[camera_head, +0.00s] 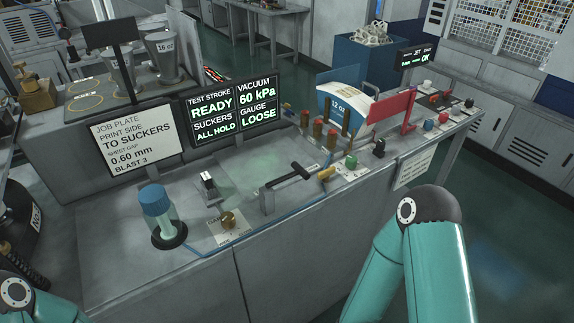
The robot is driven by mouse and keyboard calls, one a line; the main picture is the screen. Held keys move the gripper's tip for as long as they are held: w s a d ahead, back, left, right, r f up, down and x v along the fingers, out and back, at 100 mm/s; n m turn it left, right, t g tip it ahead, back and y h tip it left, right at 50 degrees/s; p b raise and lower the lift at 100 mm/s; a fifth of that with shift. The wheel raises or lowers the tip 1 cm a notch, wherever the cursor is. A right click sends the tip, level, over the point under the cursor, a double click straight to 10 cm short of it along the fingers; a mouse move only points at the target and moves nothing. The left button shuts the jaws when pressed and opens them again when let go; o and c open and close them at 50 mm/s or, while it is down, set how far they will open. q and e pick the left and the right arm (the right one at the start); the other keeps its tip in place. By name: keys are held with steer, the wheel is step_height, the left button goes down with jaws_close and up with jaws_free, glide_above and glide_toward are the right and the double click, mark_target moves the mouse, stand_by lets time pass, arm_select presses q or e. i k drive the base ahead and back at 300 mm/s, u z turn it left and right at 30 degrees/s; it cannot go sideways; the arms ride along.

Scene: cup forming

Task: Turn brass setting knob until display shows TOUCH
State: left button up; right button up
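The brass setting knob (228,219) sits on a small pale plate (222,234) near the front edge of the grey bench (190,285). The plate's lettering is partly hidden. The black display (235,107) behind it reads TEST STROKE READY, SUCKERS ALL HOLD, VACUUM 60 kPa and GAUGE LOOSE. Only teal links of my arms show, at the lower left and lower right. Neither of my grippers is in view, and nothing is seen touching the knob.
A blue-capped jar (155,201) stands left of the knob. A black-handled lever (288,180) and a small switch (208,184) stand near it. A white job plate sign (136,139) stands behind. A red panel (391,108) and several coloured knobs are farther right.

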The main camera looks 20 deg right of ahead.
mark_target(228, 220)
steer(key=u, duration=0.3)
steer(key=k, duration=1.3)
steer(key=z, duration=0.85)
steer(key=i, duration=1)
steer(key=u, duration=0.1)
